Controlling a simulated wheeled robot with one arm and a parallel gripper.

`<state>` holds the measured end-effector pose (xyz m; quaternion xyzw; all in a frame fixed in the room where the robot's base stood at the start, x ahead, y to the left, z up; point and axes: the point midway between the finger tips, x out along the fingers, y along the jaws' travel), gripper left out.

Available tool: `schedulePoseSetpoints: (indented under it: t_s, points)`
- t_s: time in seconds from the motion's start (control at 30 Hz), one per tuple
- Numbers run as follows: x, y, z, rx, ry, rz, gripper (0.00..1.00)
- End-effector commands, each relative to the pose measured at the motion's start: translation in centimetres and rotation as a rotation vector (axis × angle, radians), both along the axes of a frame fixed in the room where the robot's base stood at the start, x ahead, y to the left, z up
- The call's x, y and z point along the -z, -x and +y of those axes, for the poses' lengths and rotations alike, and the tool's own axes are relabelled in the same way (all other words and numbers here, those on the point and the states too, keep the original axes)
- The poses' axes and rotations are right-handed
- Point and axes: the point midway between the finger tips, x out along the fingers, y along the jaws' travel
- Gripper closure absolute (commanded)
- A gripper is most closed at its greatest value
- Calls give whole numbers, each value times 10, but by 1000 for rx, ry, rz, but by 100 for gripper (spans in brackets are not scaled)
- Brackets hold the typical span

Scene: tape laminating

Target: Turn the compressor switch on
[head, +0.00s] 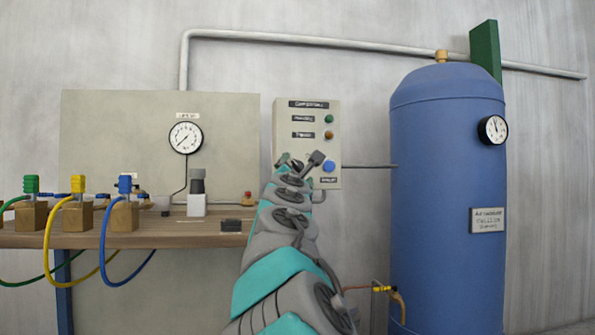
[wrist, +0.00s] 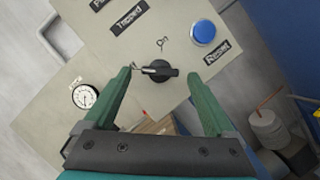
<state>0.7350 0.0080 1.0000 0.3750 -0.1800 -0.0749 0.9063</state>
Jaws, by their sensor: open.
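The compressor control box (head: 308,146) hangs on the wall in the head view, and my arm covers its lower left part. In the wrist view the box face (wrist: 95,35) is tilted and carries a black rotary switch (wrist: 162,71). The switch's pale pointer end faces left, toward a small mark I cannot fully read; "On" is printed above the switch. My gripper (wrist: 158,74) is open, with one green finger on each side of the switch and gaps between. I cannot tell how far the fingertips are from the face. The switch is hidden in the head view.
A blue Reset button (wrist: 203,32) sits beside the switch at upper right. A tall blue tank (head: 440,210) stands right of the box. A wooden bench (head: 190,240) with coloured hoses and a gauge (head: 185,138) above it is at left.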

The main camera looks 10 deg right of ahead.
Motion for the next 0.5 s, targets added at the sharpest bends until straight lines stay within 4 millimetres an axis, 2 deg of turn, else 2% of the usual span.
schedulePoseSetpoints:
  t_s: [0.2,0.5]
  points:
    - [-2,-8,-2,-1,0,0,10]
    - [-2,-8,-2,-1,0,-1,11]
